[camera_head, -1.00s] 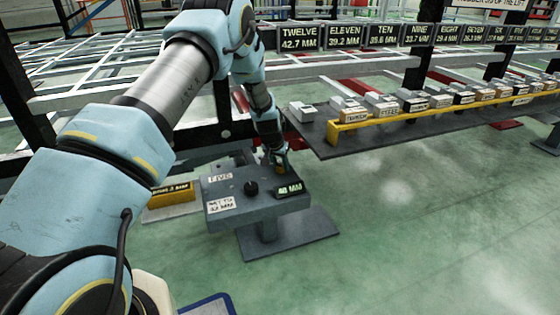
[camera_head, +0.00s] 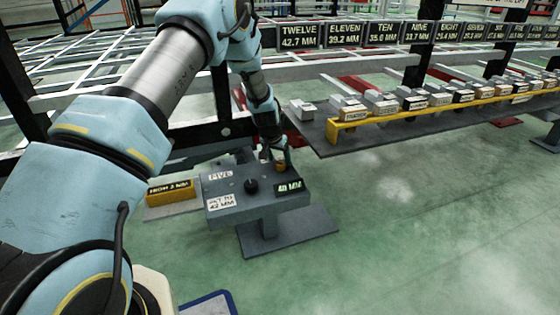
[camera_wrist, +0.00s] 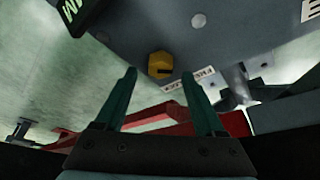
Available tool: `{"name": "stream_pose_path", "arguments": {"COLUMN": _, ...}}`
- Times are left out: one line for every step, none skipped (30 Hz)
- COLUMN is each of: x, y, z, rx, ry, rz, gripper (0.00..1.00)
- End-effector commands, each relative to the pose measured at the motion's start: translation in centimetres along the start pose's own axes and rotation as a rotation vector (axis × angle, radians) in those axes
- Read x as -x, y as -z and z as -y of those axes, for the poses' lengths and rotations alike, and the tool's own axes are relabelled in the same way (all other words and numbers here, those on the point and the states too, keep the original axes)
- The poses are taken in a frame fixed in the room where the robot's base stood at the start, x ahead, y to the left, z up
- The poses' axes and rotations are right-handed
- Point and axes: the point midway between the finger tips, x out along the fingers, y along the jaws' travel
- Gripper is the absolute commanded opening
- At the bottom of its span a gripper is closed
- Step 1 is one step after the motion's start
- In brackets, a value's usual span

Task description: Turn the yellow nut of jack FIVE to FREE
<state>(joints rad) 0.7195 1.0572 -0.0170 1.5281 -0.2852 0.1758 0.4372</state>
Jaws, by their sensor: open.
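Jack FIVE (camera_head: 262,204) is a grey box on a post, with a FIVE label, a black knob (camera_head: 251,186) and a display (camera_head: 289,186) that seems to read 40 MM. Its yellow nut (camera_head: 281,167) is at the back right of the top. In the wrist view the nut (camera_wrist: 159,63) is hexagonal with a black mark toward its lower right. Small labels, apparently FREE (camera_wrist: 204,73) and LOCK (camera_wrist: 172,87), lie beside it. My gripper (camera_wrist: 159,73) is open, its fingers apart either side of the nut in the picture; contact cannot be told.
A label on the jack (camera_head: 221,202) reads SET TO 42 MM. A yellow HIGH 2 MM block (camera_head: 171,191) stands left of the jack. A dark shelf (camera_head: 400,125) with several labelled blocks is at the right. The green floor in front is clear.

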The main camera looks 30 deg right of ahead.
Motion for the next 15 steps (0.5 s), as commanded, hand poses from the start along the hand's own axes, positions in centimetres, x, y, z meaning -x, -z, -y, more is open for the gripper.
{"name": "stream_pose_path", "arguments": {"x": 1.5, "y": 0.3, "z": 0.0, "rx": 0.001, "ry": 0.000, "rz": -0.002, "gripper": 0.71}}
{"name": "stream_pose_path", "arguments": {"x": 2.1, "y": 0.2, "z": 0.1, "rx": 0.001, "ry": 0.000, "rz": -0.001, "gripper": 0.71}}
{"name": "stream_pose_path", "arguments": {"x": 3.0, "y": 0.2, "z": 0.1, "rx": 0.000, "ry": 0.000, "rz": -0.002, "gripper": 0.71}}
{"name": "stream_pose_path", "arguments": {"x": 3.6, "y": 0.2, "z": 0.1, "rx": 0.000, "ry": 0.000, "rz": -0.001, "gripper": 0.71}}
{"name": "stream_pose_path", "arguments": {"x": 4.2, "y": 0.2, "z": 0.1, "rx": 0.000, "ry": 0.000, "rz": -0.001, "gripper": 0.71}}
{"name": "stream_pose_path", "arguments": {"x": 4.9, "y": 0.2, "z": 0.1, "rx": 0.000, "ry": 0.001, "rz": -0.001, "gripper": 0.71}}
{"name": "stream_pose_path", "arguments": {"x": 5.4, "y": 0.1, "z": 0.0, "rx": 0.000, "ry": 0.000, "rz": 0.000, "gripper": 0.71}}
{"name": "stream_pose_path", "arguments": {"x": 5.9, "y": 0.1, "z": 0.0, "rx": 0.000, "ry": 0.001, "rz": -0.001, "gripper": 0.71}}
{"name": "stream_pose_path", "arguments": {"x": 6.5, "y": 0.1, "z": 0.0, "rx": 0.000, "ry": 0.001, "rz": -0.001, "gripper": 0.71}}
{"name": "stream_pose_path", "arguments": {"x": 6.8, "y": 0.1, "z": 0.0, "rx": 0.000, "ry": 0.000, "rz": 0.000, "gripper": 0.71}}
{"name": "stream_pose_path", "arguments": {"x": 7.2, "y": 0.1, "z": 0.0, "rx": -0.001, "ry": 0.000, "rz": 0.000, "gripper": 0.71}}
{"name": "stream_pose_path", "arguments": {"x": 7.6, "y": 0.1, "z": 0.0, "rx": -0.001, "ry": 0.001, "rz": -0.001, "gripper": 0.71}}
{"name": "stream_pose_path", "arguments": {"x": 7.8, "y": 0.1, "z": 0.0, "rx": -0.001, "ry": 0.001, "rz": -0.001, "gripper": 0.71}}
{"name": "stream_pose_path", "arguments": {"x": 7.9, "y": 0.1, "z": 0.0, "rx": -0.001, "ry": 0.001, "rz": 0.000, "gripper": 0.71}}
{"name": "stream_pose_path", "arguments": {"x": 8.1, "y": 0.0, "z": 0.0, "rx": -0.001, "ry": 0.000, "rz": 0.001, "gripper": 0.71}}
